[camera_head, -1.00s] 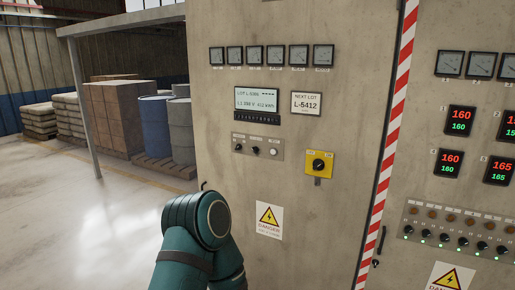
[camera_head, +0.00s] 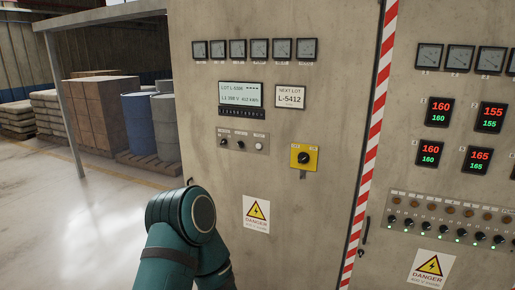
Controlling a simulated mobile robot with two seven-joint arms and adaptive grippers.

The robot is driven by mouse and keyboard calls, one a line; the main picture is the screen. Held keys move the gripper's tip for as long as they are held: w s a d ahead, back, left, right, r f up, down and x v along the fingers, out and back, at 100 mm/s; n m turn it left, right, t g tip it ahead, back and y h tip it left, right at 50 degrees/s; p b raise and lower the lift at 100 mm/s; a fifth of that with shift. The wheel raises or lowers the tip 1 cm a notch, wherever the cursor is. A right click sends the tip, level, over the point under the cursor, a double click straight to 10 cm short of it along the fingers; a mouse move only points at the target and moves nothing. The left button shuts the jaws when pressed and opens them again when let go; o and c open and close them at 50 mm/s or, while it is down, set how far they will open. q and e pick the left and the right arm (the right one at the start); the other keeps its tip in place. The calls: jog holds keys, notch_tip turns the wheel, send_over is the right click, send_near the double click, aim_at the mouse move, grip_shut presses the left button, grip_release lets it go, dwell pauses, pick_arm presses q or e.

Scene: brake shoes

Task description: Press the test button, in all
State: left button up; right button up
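A grey cabinet door fills the middle of the head view. On it is a small grey panel (camera_head: 242,141) with two dark controls and a white round button (camera_head: 259,146) at its right end. Their labels are too small to read. A lit display (camera_head: 240,95) sits above the panel, beside a card (camera_head: 290,97) reading "NEXT LOT L-5412". A yellow plate with a black rotary switch (camera_head: 304,157) is to the lower right. My teal arm link shows at the bottom, below the panel and apart from it. Neither gripper is in view.
A row of dial gauges (camera_head: 255,50) is above the display. A second cabinet at right has red and green readouts (camera_head: 438,112) and a row of knobs (camera_head: 445,229). Barrels (camera_head: 148,124) and stacked boxes (camera_head: 100,110) stand at the back left, with open floor before them.

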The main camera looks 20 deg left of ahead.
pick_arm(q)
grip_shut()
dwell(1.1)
